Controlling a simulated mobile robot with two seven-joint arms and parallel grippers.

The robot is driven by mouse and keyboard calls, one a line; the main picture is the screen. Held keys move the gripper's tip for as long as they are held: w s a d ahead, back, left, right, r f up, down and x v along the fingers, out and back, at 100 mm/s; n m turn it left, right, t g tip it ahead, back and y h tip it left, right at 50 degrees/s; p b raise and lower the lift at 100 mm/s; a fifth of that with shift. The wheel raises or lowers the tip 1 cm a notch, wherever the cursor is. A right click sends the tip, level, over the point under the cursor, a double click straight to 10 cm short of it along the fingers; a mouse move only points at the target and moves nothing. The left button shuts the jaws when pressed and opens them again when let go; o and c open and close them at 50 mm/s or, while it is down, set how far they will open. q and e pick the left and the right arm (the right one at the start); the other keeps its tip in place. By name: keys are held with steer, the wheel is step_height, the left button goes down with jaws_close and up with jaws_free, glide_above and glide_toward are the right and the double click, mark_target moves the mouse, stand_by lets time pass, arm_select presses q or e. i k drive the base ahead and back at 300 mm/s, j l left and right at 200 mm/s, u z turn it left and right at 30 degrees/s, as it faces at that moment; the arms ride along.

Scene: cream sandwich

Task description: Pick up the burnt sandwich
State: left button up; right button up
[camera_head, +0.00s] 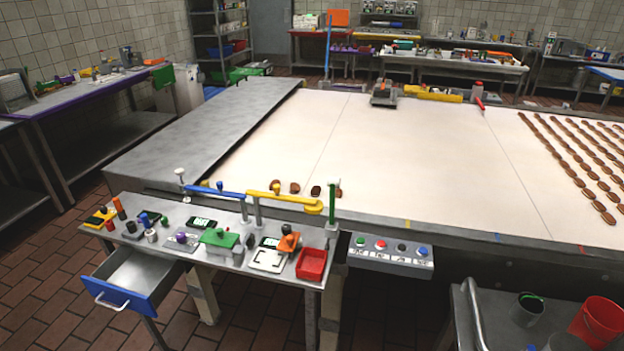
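Several small brown sandwiches (295,188) lie near the front left edge of the pale conveyor belt (400,150), partly behind a yellow bar. They look dark brown, but they are too small to tell which one is burnt. Long diagonal rows of brown sandwiches (568,165) lie on the right part of the belt. Neither of my grippers is in view.
A small metal table (150,240) with tools, a red bin (312,264) and an open blue-fronted drawer (133,282) stands before the belt. A button box (390,255) hangs at the belt's front. A red bucket (597,322) is at lower right. The belt's middle is clear.

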mark_target(316, 190)
steer(key=i+u, duration=0.7)
steer(key=u, duration=0.5)
